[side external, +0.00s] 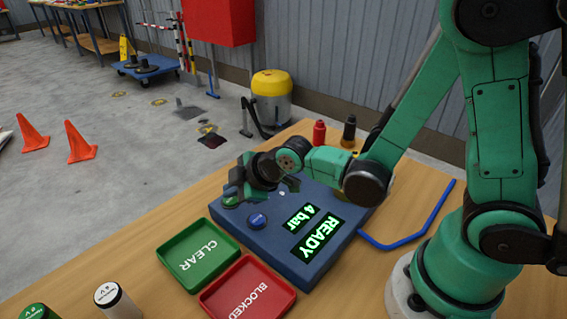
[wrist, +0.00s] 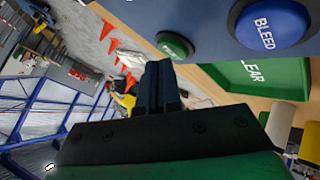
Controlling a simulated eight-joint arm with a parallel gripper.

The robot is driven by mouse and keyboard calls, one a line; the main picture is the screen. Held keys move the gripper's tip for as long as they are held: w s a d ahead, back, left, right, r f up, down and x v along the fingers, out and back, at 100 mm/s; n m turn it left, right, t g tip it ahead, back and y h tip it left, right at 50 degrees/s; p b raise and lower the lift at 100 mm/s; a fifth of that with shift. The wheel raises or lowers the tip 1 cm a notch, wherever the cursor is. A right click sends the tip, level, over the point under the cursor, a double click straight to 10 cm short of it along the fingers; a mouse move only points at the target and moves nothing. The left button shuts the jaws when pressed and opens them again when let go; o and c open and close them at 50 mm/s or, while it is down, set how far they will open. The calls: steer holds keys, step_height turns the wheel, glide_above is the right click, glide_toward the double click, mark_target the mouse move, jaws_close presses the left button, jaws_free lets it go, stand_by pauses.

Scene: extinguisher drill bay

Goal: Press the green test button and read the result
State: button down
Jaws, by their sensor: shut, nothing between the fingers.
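The blue test box (side external: 290,252) stands on the wooden bench, and its display (side external: 318,233) reads "READY" and "4 bar" in green. The green button (side external: 230,202) is at the box's far left corner; it also shows in the wrist view (wrist: 174,45), just beyond my fingertips, its label unreadable. My gripper (side external: 238,188) is shut and empty, over that corner close to the green button. Its closed fingers (wrist: 158,66) show in the wrist view. I cannot tell whether they touch the button. A blue button (side external: 258,221) beside it is marked "BLEED" in the wrist view (wrist: 270,24).
A green tray marked "CLEAR" (side external: 186,268) and a red tray marked "BLOCKED" (side external: 235,303) lie before the box. A white cylinder (side external: 117,300) stands at the bench's front left. A blue bent rod (side external: 410,236) lies right. Red (side external: 319,133) and black (side external: 349,131) bottles stand behind.

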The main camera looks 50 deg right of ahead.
mark_target(234, 201)
steer(key=shift+r, duration=0.1)
steer(key=shift+r, duration=0.35)
steer(key=shift+r, duration=2.5)
steer(key=shift+d, duration=0.1)
steer(key=s+d+r+m+g+h, duration=0.1)
steer(key=s+d+r+m+g, duration=0.1)
steer(key=s+d+m, duration=0.4)
steer(key=s+m, duration=0.3)
steer(key=m, duration=0.2)
steer(key=shift+s+d+r+h, duration=0.3)
steer(key=shift+d+r+h, duration=0.05)
steer(key=shift+r+h, duration=0.05)
